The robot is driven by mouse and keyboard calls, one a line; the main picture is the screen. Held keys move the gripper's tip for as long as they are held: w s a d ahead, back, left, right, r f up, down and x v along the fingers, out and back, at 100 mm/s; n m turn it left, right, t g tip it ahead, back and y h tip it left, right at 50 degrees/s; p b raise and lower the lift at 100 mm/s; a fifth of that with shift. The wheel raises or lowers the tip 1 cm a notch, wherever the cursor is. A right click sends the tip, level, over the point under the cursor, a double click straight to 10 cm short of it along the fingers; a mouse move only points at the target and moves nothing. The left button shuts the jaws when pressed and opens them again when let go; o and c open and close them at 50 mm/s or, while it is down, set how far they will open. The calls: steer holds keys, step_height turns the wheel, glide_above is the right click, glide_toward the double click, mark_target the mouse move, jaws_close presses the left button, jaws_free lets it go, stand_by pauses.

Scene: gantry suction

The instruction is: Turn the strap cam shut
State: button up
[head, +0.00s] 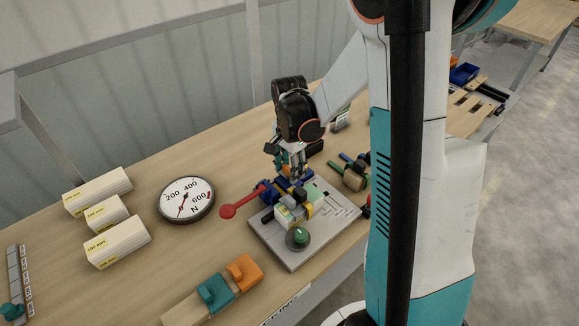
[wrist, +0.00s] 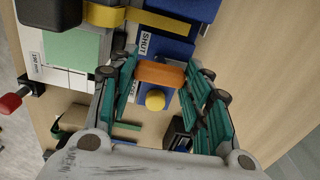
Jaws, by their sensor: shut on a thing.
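The strap cam (wrist: 160,75) is an orange bar on a blue block (wrist: 168,48) in the wrist view. A white label reading SHUT (wrist: 145,43) is on the block beside it. My gripper (wrist: 159,83) has its teal fingers on both sides of the orange bar and is shut on it. A yellow round knob (wrist: 155,100) shows just below the bar between the fingers. A yellow strap (wrist: 112,16) runs into the block from the left. In the head view my gripper (head: 291,168) reaches down at the back of the grey fixture plate (head: 292,258), hiding the cam.
A red-knobbed lever (head: 228,211) sticks out left of the fixture. A round dial gauge (head: 186,199) and several white blocks (head: 117,242) lie farther left. Teal and orange pieces (head: 228,283) sit at the front edge. Green-handled parts (head: 352,178) lie right of the fixture.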

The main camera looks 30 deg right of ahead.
steer(key=shift+n, duration=0.3)
steer(key=n, duration=0.3)
steer(key=shift+n, duration=0.4)
steer(key=n, duration=0.9)
steer(key=shift+b, duration=0.3)
steer(key=shift+n, duration=2)
steer(key=o, duration=1.1)
steer(key=shift+c, duration=0.2)
